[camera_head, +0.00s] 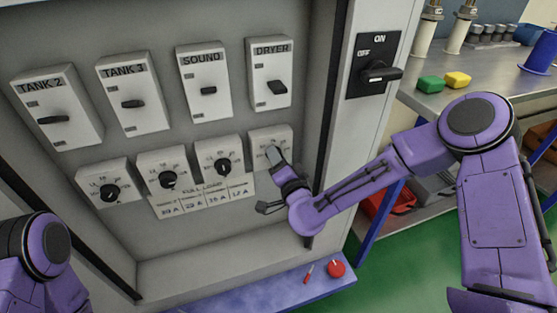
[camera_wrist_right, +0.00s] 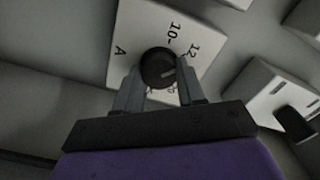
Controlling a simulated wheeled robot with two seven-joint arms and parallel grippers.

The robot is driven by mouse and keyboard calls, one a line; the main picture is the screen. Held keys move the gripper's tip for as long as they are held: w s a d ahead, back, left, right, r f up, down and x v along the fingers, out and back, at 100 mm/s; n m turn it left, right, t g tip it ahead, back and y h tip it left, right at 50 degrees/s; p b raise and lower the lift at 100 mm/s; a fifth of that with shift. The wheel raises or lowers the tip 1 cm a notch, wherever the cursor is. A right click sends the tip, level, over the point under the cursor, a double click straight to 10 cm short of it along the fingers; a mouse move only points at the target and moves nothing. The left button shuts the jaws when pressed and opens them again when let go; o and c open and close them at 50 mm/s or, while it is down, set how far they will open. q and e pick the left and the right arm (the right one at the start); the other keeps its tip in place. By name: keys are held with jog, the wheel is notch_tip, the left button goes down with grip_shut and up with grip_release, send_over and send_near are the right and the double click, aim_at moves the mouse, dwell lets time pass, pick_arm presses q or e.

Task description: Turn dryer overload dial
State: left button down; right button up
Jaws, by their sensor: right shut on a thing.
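The dryer overload dial is a round black knob (camera_wrist_right: 158,67) on a white plate with printed numbers, in the right wrist view. In that view its pointer mark is toward the lower right, near the 12 side. My right gripper (camera_wrist_right: 160,88) has one finger on each side of the knob and is shut on it. In the head view the gripper (camera_head: 273,160) is at the rightmost overload plate (camera_head: 268,138), below the DRYER breaker (camera_head: 277,87), and hides the knob. My left gripper is out of view; only part of that purple arm shows at the lower left.
Three other overload dials (camera_head: 109,192) (camera_head: 168,181) (camera_head: 223,166) sit in a row to the left. A full-load label (camera_head: 203,195) is below them. The cabinet's right wall stands close to my right arm. An ON/OFF switch (camera_head: 378,72) sticks out there.

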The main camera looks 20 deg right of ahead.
dwell(0.5)
jog(key=o, duration=1.1)
jog(key=shift+c, duration=0.2)
jog(key=shift+s, duration=0.15)
jog(key=s, duration=1)
jog(key=shift+s+d+b, duration=0.15)
jog(key=shift+d+b, duration=0.05)
jog(key=shift+b, duration=0.1)
